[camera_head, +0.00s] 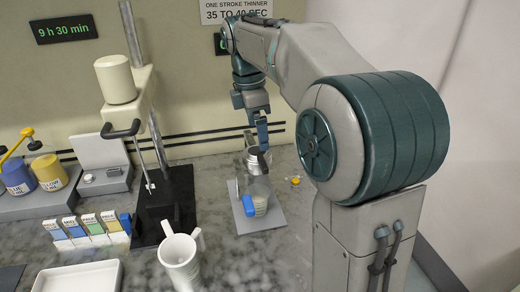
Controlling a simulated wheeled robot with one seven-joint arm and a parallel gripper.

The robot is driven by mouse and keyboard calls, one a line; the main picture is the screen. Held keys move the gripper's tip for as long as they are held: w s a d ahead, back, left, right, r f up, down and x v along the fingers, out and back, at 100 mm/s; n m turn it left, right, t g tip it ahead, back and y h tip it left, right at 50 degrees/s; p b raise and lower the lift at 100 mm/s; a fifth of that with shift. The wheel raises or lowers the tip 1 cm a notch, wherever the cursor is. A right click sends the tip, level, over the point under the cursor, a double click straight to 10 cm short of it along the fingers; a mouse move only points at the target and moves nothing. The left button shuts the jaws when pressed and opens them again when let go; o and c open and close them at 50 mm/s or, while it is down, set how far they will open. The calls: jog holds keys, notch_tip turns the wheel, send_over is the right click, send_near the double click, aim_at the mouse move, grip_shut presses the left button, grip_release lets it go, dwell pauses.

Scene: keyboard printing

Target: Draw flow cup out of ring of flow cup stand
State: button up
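The flow cup (252,160) is a small silvery cup at the ring of the flow cup stand, right of the picture's middle. The stand has a flat grey base plate (270,219) on the counter. The ring itself is too small and too covered to make out clearly. My gripper (262,145) points down from above with its blue fingers at the cup's upper right side. I cannot tell whether the fingers touch the cup or are closed on it. A small clear beaker (260,204) stands on the plate below the cup.
A blue-tipped thing (248,206) is beside the beaker. A white mug (180,258) stands in front left. A mixer (117,80) on a black base stands left. Colour cards (88,228), a white tray (80,277) and paint jars (48,171) are farther left. Small orange bits (295,181) lie right.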

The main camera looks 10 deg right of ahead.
aim_at(264, 160)
jog(key=f, duration=0.4)
jog(key=d+f, duration=0.1)
jog(key=f, duration=0.7)
jog(key=shift+d+f, duration=0.1)
jog(key=shift+d, duration=0.15)
jog(key=c, duration=1.1)
jog(key=c, duration=0.4)
jog(key=shift+w+r+p, duration=0.1)
jog(key=shift+r+p, duration=1.65)
jog(key=shift+r, duration=0.35)
jog(key=shift+r+p, duration=0.9)
jog(key=shift+p, duration=0.05)
